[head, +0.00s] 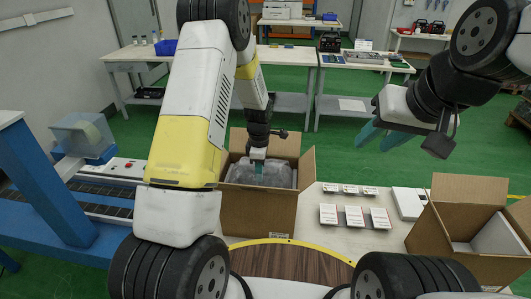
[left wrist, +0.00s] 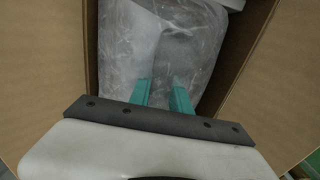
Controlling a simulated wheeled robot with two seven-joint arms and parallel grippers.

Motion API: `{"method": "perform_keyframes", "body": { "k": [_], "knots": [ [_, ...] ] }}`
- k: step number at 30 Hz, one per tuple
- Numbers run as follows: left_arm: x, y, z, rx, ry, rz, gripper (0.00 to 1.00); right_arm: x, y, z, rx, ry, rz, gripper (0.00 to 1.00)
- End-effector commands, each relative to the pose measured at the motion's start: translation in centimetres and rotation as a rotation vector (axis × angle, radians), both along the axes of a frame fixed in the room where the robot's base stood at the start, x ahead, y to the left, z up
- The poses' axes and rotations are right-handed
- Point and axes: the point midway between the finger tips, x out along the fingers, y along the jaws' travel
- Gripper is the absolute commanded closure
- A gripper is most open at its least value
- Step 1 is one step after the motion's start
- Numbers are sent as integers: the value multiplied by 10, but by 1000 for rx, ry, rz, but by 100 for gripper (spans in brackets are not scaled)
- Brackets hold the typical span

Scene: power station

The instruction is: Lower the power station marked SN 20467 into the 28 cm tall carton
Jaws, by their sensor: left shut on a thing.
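A grey bulk in clear, crinkled wrapping, which looks like the bagged power station (head: 242,174), is inside the open brown carton (head: 258,213). Its marking does not show, so I cannot read SN 20467. My left gripper (head: 259,170) reaches down into this carton, shut on the top of the wrapped bulk. In the left wrist view the teal fingers (left wrist: 162,97) press against the wrapping (left wrist: 150,45), with carton walls on both sides. The bulk's underside is hidden. My right gripper (head: 380,136) hangs empty over the floor, its teal fingers apart.
A second open carton (head: 462,238) stands at the right with a white piece inside. Several small white boxes (head: 354,217) lie on the worktable between the cartons. A blue-framed conveyor (head: 100,205) is at the left. Benches (head: 290,60) with equipment stand behind, across green floor.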

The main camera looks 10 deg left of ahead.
Motion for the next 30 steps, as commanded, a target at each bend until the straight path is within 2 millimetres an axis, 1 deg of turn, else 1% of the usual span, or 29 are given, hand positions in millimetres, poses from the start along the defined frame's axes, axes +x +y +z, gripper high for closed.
{"method": "perform_keyframes", "body": {
  "k": [12, 18, 24, 30],
  "knots": [
    [2, 0, -41, 0, -4, 1, 100, 0, 0, 0, 0, 0, 0, 64],
    [2, 0, -55, 0, -4, 0, 100, 0, 0, 0, 0, 0, 0, 64],
    [3, 0, -62, 0, -7, 1, 100, 0, 0, 0, 0, 0, 0, 64],
    [3, 0, -63, 0, -6, 1, 100, 0, 0, 0, 0, 0, 0, 64]
  ]
}}
